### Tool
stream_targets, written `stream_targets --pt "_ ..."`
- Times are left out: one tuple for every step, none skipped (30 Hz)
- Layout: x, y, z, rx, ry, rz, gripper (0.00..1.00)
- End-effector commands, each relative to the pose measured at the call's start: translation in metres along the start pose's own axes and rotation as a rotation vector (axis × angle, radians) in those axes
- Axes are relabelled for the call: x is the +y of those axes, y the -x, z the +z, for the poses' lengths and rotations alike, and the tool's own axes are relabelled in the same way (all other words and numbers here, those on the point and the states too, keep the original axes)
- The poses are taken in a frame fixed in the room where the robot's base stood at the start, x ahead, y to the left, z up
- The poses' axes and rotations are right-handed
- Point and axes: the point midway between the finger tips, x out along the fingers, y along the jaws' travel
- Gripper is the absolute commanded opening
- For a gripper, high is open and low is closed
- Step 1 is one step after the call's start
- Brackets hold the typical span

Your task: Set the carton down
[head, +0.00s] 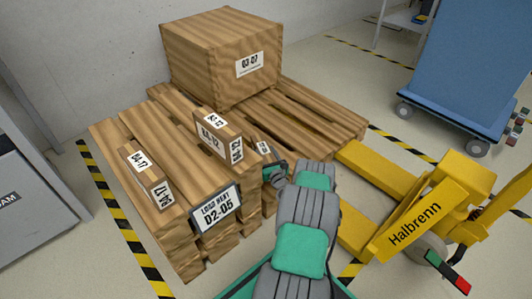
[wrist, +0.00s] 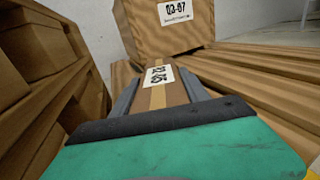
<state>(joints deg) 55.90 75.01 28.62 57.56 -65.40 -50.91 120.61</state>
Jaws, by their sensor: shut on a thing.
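My gripper (head: 273,167) is at the right side of the wooden pallet (head: 170,215), low beside the standing carton. In the wrist view, its two grey fingers (wrist: 157,96) are shut on a narrow brown carton (wrist: 152,70) with a white label, turned and hard to read. In the head view only a small labelled part of this held carton (head: 262,147) shows; the rest is hidden by my gripper and the standing carton. I cannot tell whether it touches the slats.
A large crate marked 03-07 (head: 220,60) stands behind. Slats at right (head: 315,125) are bare. A yellow pallet truck (head: 400,225) is at right, a blue cart (head: 470,60) beyond.

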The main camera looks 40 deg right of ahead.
Motion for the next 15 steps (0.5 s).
stream_targets --pt "-0.0007 -0.0010 0.0014 -0.004 0.001 0.000 0.00" --pt "-0.0006 -0.0009 0.0008 -0.004 0.000 0.000 0.00" --pt "-0.0006 -0.0009 -0.0001 -0.004 0.000 0.000 0.00" --pt "-0.0006 -0.0009 -0.0006 -0.004 0.000 0.000 0.00" --pt "-0.0006 -0.0009 -0.0007 -0.004 0.000 0.000 0.53" --pt "-0.0007 -0.0010 -0.0005 -0.004 0.001 0.000 0.57" --pt "-0.0006 -0.0009 -0.0006 -0.004 0.001 0.000 0.59" --pt "-0.0005 -0.0009 -0.0008 -0.004 0.001 0.000 0.62" --pt "-0.0004 -0.0007 -0.0011 -0.003 0.001 0.000 0.65" --pt "-0.0003 -0.0006 -0.0013 -0.003 0.000 0.000 0.67" --pt "-0.0003 -0.0005 -0.0015 -0.002 0.000 0.000 0.70" --pt "-0.0002 -0.0005 -0.0017 -0.002 0.000 0.000 0.73" --pt "-0.0002 -0.0004 -0.0018 -0.002 0.000 0.000 0.76" --pt "-0.0001 -0.0004 -0.0019 -0.002 0.000 0.000 0.78" --pt "-0.0001 -0.0003 -0.0021 -0.001 0.000 0.000 0.78"
